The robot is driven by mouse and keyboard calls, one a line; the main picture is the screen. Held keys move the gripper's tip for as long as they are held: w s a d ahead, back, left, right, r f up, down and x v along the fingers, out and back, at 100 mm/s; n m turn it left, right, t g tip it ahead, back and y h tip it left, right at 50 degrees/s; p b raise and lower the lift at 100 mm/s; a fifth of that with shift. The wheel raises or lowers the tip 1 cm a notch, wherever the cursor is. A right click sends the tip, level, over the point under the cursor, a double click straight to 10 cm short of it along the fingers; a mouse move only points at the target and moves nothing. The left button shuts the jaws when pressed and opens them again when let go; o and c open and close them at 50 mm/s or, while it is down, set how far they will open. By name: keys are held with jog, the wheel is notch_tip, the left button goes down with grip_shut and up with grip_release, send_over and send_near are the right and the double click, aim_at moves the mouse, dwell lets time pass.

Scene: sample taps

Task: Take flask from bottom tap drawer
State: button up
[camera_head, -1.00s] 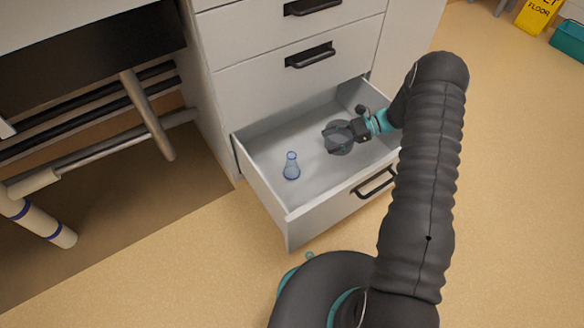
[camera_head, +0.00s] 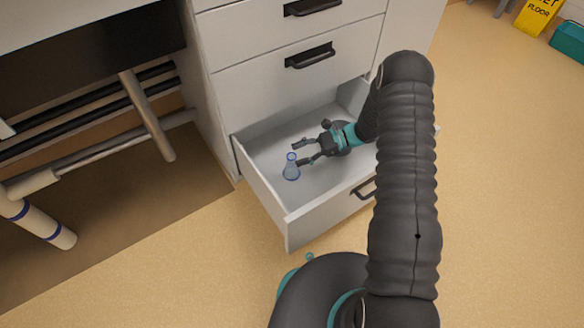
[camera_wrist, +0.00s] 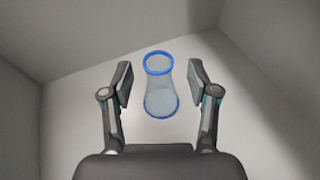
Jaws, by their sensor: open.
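A small clear bluish conical flask (camera_head: 291,171) stands upright in the left part of the open bottom drawer (camera_head: 265,191). My gripper (camera_head: 296,155) reaches into the drawer from the right, its fingers pointing left toward the flask. In the wrist view the flask (camera_wrist: 160,92), with blue rings at its rim and base, shows ahead of and centred between the open fingers of my gripper (camera_wrist: 160,82). A gap shows on each side of the flask, and neither finger appears to touch it.
Closed drawers with black handles (camera_head: 310,55) stand above the open drawer. The open drawer's front wall (camera_head: 318,219) and side walls surround my gripper and the flask. The drawer floor around the flask is bare.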

aim_at(288, 158)
jog(key=x, duration=0.3)
jog(key=shift+a, duration=0.1)
grip_shut()
jog(key=shift+r, duration=0.15)
